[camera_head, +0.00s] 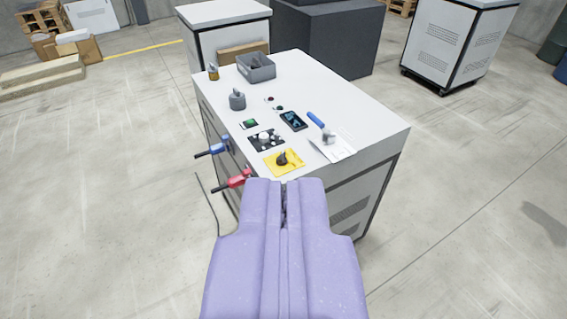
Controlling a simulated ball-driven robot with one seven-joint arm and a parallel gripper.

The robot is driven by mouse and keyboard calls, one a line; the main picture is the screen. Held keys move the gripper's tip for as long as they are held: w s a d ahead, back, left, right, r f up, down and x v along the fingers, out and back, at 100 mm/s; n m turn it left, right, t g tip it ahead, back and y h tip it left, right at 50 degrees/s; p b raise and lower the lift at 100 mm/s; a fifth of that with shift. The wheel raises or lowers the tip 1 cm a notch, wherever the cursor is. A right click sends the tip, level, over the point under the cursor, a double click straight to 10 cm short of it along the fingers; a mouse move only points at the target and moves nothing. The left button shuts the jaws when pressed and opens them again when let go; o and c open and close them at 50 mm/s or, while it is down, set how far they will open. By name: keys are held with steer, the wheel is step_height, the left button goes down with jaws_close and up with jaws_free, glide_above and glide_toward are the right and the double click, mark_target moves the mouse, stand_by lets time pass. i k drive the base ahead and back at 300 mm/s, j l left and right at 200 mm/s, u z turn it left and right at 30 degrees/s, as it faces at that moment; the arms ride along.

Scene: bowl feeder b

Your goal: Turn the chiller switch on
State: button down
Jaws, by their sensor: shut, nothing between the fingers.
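A yellow plate (295,166) with a black rotary knob (283,158) lies on the near part of the white cabinet's top. It looks like a switch, but I can read no label that names it the chiller switch. The exact height and distance of the tips cannot be told. The knob's pointing direction is too small to read surely.
The white cabinet (345,95) also bears a black panel with knobs (266,140), a dark screen (293,121), a blue-handled tool (316,120), papers (341,148) and a grey bin (256,68). Blue (218,147) and red (238,179) handles jut from its left side.

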mark_target(282, 161)
steer(key=i+l, duration=0.2)
steer(key=i, duration=0.25)
steer(key=i+l+z, duration=0.1)
steer(key=i, duration=0.35)
steer(key=i+l, duration=0.25)
steer(key=i, duration=0.2)
